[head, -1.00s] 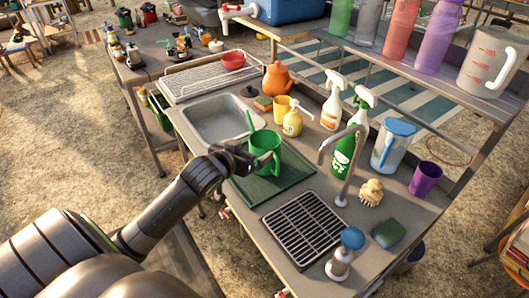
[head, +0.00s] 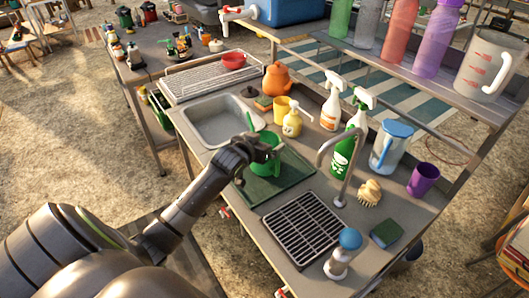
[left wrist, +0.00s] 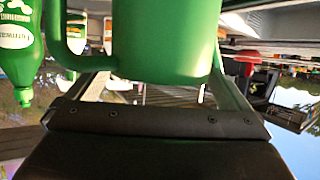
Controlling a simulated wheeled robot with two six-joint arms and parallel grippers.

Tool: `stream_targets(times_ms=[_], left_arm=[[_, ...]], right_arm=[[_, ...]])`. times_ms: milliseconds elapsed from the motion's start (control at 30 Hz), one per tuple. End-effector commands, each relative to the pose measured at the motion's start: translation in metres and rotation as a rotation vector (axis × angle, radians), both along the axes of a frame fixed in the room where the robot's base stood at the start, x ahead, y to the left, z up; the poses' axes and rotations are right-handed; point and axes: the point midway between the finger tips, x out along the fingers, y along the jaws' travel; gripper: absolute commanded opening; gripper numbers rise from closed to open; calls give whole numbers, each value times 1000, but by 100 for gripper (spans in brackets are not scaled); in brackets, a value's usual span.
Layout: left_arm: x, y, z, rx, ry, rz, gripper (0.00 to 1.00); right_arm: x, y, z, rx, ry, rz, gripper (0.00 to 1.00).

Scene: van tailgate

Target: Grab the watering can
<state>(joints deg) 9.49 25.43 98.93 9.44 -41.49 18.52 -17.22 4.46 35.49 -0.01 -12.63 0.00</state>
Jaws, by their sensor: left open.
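The green watering can (head: 265,166) stands on the dark green mat (head: 290,186) beside the sink, partly hidden by my left gripper (head: 262,150) in the head view. In the left wrist view, which looks upside down, the can (left wrist: 165,40) fills the upper middle with its handle at the left. The two fingers of my left gripper (left wrist: 160,92) are apart, with the can's body close in front of and between them. I cannot tell whether they touch it. My right gripper is not in view.
The sink basin (head: 222,120) and the black grate (head: 303,226) look empty.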

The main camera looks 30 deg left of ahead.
Motion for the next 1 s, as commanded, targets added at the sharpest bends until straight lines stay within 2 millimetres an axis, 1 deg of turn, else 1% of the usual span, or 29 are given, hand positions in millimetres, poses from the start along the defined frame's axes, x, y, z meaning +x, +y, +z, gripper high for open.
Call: stream_targets(times_ms=[100,300,333,700,900,1000], left_arm=[[4,0,-2,0,0,-1,100],[4,0,-2,0,0,-1,100],[4,0,-2,1,0,-1,99],[4,0,-2,0,0,0,51],[4,0,-1,1,-1,-1,51],[4,0,5,1,-3,-1,51]], right_arm=[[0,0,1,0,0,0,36],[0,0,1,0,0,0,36],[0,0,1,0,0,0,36],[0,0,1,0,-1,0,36],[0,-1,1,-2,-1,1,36],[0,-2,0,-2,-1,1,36]])
